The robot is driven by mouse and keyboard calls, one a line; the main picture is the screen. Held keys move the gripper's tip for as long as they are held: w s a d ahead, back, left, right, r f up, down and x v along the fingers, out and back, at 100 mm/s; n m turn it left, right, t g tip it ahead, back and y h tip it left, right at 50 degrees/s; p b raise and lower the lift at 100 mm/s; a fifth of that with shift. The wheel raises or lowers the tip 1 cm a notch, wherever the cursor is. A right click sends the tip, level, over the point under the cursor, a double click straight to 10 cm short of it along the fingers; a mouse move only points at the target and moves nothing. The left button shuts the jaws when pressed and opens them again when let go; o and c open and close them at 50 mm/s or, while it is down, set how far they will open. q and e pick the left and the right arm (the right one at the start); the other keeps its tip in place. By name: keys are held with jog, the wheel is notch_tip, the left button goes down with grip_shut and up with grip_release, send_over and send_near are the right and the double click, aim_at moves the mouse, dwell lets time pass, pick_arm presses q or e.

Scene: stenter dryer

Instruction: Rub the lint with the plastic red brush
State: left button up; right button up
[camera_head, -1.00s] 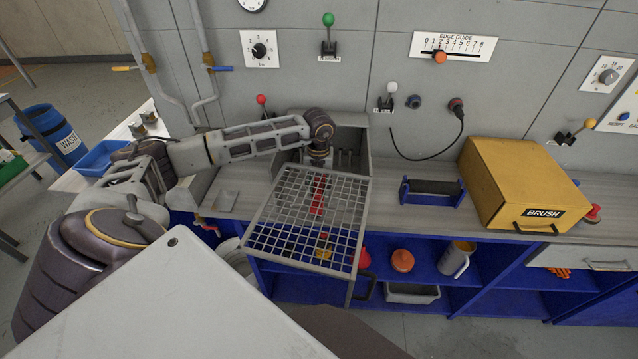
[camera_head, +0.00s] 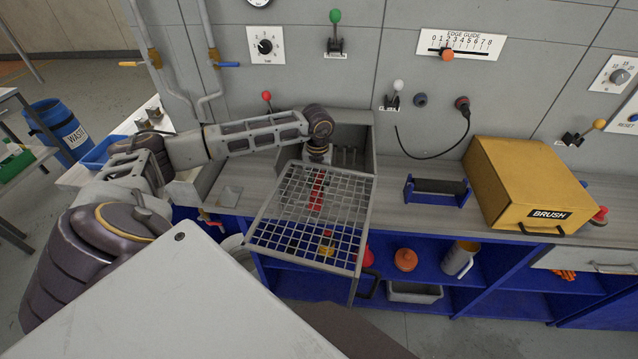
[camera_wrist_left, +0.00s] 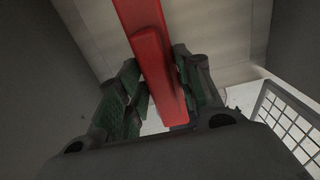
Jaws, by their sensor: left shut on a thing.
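A wire-mesh lint screen (camera_head: 262,222) juts out from a grey box opening (camera_head: 360,150) on the counter. My left gripper (camera_wrist_left: 160,92) is at the opening, above the screen's back end, and is shut on the red plastic brush (camera_wrist_left: 148,45). In the head view, red (camera_head: 317,190) shows at the screen's middle, partly crossed by the mesh bars. The brush's bristle end is hidden, and I cannot tell whether it touches the screen. I cannot make out any lint. My right gripper is not in view.
A yellow box labelled BRUSH (camera_head: 520,175) and a blue holder (camera_head: 436,191) stand on the counter to the right. A wall with levers stands behind.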

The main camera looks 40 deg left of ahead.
pick_arm(q)
jog(key=shift+w+a+f, duration=0.1)
jog(key=shift+w+a, duration=0.25)
jog(key=shift+w, duration=0.1)
jog(key=shift+w+a+b, duration=0.3)
jog(key=shift+w+a, duration=0.05)
jog(key=shift+w, duration=0.25)
jog(key=shift+w+a+b, duration=0.25)
jog(key=shift+w+a, duration=0.05)
jog(key=shift+w, duration=0.25)
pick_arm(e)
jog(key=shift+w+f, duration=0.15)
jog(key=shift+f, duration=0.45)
